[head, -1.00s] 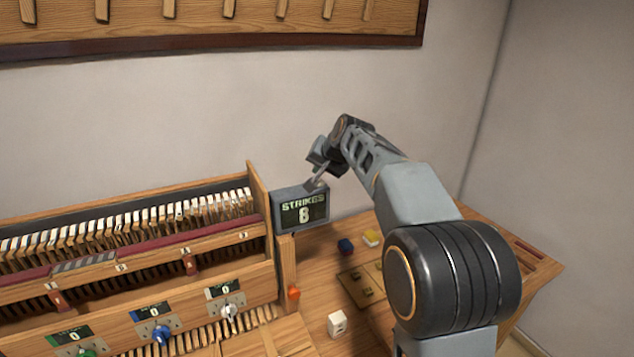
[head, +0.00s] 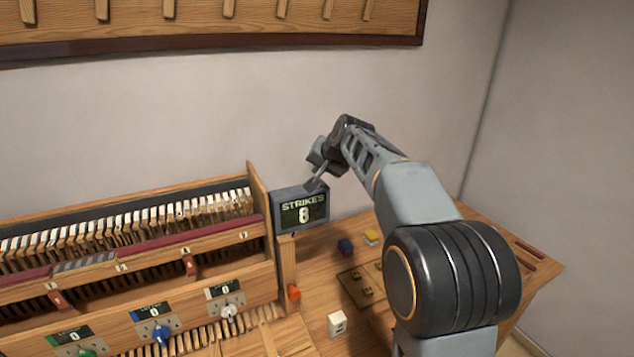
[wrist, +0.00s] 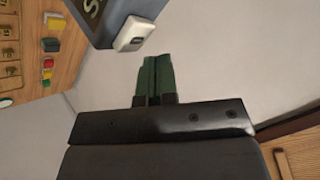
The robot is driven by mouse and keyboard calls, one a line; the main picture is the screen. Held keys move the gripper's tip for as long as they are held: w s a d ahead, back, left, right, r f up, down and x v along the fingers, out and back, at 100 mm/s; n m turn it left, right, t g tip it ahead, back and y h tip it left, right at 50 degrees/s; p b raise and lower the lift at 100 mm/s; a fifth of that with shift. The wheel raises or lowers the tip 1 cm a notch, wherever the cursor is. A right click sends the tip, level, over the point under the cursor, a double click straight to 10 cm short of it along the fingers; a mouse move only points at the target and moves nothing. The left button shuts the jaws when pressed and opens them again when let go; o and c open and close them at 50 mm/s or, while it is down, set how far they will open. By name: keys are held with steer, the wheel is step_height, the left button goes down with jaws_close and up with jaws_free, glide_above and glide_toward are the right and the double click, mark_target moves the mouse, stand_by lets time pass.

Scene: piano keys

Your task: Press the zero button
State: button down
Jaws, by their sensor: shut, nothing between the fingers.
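The dark counter box (head: 286,217) reads "STRIKES 8" and stands at the right end of the keyboard. In the wrist view a white button with a dark mark (wrist: 134,34) sits on the box (wrist: 104,28), near its edge; I cannot read the mark. My gripper (head: 314,185) reaches down from the right to the top right of the box. It is shut and empty, its green fingers (wrist: 154,72) pressed together. In the wrist view the fingertips show a little below the button with a gap in the picture. In the head view the button is hidden; I cannot tell contact.
The keyboard (head: 130,235) with knobs and small displays fills the left. A wall stands close behind the box.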

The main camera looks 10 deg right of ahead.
mark_target(319, 181)
steer(key=shift+f, duration=0.1)
stand_by(0.3)
steer(key=shift+f+b, duration=0.35)
steer(key=shift+b, duration=0.05)
steer(key=shift+f+b, duration=0.35)
steer(key=shift+f, duration=0.1)
stand_by(0.6)
steer(key=shift+r, duration=0.2)
steer(key=shift+r+p, duration=0.7)
steer(key=shift+p, duration=0.05)
steer(key=shift+r, duration=0.1)
step_height(319, 181, up, 5)
steer(key=p, duration=0.4)
stand_by(0.7)
